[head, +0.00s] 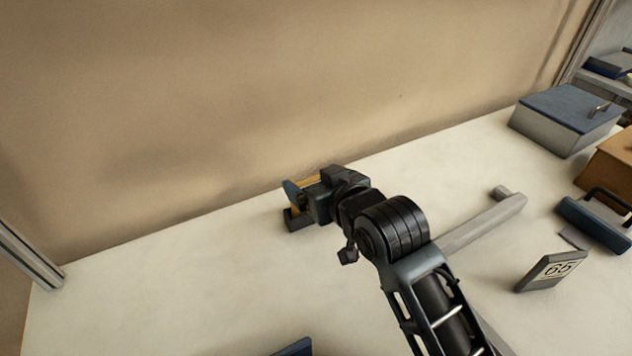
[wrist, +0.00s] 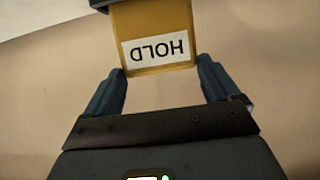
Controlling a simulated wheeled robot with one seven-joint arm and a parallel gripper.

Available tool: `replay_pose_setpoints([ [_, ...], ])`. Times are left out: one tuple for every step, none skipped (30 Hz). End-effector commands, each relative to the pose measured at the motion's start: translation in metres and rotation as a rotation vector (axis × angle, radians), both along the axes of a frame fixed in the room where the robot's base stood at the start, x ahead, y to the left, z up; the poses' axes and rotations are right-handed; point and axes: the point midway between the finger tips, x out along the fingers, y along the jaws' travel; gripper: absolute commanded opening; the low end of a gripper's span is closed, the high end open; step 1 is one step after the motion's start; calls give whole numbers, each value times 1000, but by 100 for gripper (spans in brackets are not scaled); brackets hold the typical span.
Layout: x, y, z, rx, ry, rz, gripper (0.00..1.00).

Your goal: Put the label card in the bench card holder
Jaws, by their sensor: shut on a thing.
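The label card (wrist: 157,50) is yellow with a white strip reading HOLD, upside down in the wrist view. It also shows as a yellow edge in the head view (head: 311,181). My gripper (wrist: 163,68) is shut on the card, with blue fingers at either side of its near edge. In the head view my gripper (head: 299,192) is above a dark block on the bench, which looks like the card holder (head: 297,222). A dark edge crosses the card's far end in the wrist view. I cannot tell whether the card is seated in the holder.
The pale bench (head: 170,270) is largely clear left of my arm. A tan wall (head: 250,90) rises behind it.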

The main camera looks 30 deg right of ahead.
Motion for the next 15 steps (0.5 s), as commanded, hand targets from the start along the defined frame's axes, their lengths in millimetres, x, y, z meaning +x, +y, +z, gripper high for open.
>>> replay_pose_setpoints([
  [0, 0, -3, 0, 1, 0, 45],
  [0, 0, -3, 0, 1, 0, 45],
  [0, 0, -2, 0, 1, 0, 93],
  [0, 0, -2, 0, 1, 0, 96],
  [0, 0, -2, 0, 1, 0, 99],
  [0, 0, -2, 0, 1, 0, 100],
  [0, 0, -2, 0, 1, 0, 100],
  [0, 0, -2, 0, 1, 0, 100],
  [0, 0, -2, 0, 1, 0, 100],
  [0, 0, -2, 0, 1, 0, 100],
  [0, 0, -2, 0, 1, 0, 100],
  [0, 0, -2, 0, 1, 0, 100],
  [0, 0, 0, 0, 0, 0, 100],
  [0, 0, 1, 0, 0, 0, 100],
  [-2, 0, 2, 0, 0, 0, 100],
])
